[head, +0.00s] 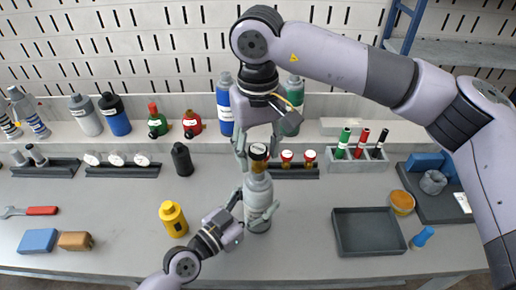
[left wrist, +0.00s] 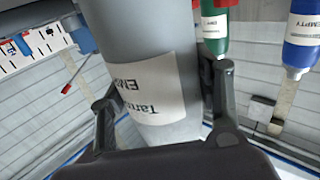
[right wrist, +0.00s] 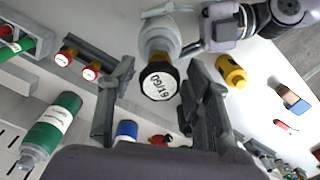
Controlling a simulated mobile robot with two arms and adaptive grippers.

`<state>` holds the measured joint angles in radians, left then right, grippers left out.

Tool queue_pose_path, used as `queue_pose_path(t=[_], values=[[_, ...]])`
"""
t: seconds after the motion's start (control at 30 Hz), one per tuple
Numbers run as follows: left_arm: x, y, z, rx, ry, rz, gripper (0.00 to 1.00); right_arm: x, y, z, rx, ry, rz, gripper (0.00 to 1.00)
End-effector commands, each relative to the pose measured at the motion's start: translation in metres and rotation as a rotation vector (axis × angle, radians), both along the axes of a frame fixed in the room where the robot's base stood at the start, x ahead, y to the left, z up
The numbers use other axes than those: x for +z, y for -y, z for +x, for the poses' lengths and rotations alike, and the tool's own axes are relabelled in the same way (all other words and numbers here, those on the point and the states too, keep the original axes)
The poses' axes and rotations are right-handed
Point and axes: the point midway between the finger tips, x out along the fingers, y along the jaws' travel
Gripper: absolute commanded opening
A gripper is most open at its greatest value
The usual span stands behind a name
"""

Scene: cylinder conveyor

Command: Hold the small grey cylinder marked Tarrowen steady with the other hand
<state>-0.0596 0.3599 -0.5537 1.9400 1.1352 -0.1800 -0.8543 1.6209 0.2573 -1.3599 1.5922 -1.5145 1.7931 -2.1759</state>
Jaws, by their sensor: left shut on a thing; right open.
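The small grey cylinder (head: 258,190) stands upright on the bench. Its label, partly readable as "Tarr…", faces the left wrist camera (left wrist: 148,90). My left gripper (head: 253,206) is shut around the cylinder's body from the lower left, with a finger on each side in the left wrist view (left wrist: 163,105). A dark round cap with a white "09/19" disc (right wrist: 158,84) tops an amber part above the cylinder's neck. My right gripper (head: 258,150) is open above the cylinder. Its fingers (right wrist: 160,75) are on either side of the cap, with gaps showing.
A yellow cylinder (head: 173,218) stands left of the grey one. A dark empty tray (head: 368,250) lies right. Red-capped pieces (head: 287,157) sit in a rack close behind. Blue (head: 225,105) and green (head: 294,92) cylinders stand at the back. Bench front centre-right is clear.

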Motion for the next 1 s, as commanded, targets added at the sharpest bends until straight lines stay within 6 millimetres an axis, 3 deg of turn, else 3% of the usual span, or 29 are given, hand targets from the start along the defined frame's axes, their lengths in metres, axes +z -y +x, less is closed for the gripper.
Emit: queue_pose_path(t=[0.23,0.6,1.0], values=[[-0.0002,0.0001,-0.0001,0.000,-0.001,-0.001,0.25,0.0000,0.0002,0.0001,-0.061,0.000,0.000,0.46],[-0.0002,0.0000,0.0000,0.000,-0.001,-0.001,0.25,0.0000,0.0002,0.0001,-0.506,0.001,-0.001,0.46],[-0.0002,0.0000,0.0000,0.000,-0.001,-0.001,0.25,0.0000,0.0002,0.0001,-0.573,0.001,-0.001,0.46]])
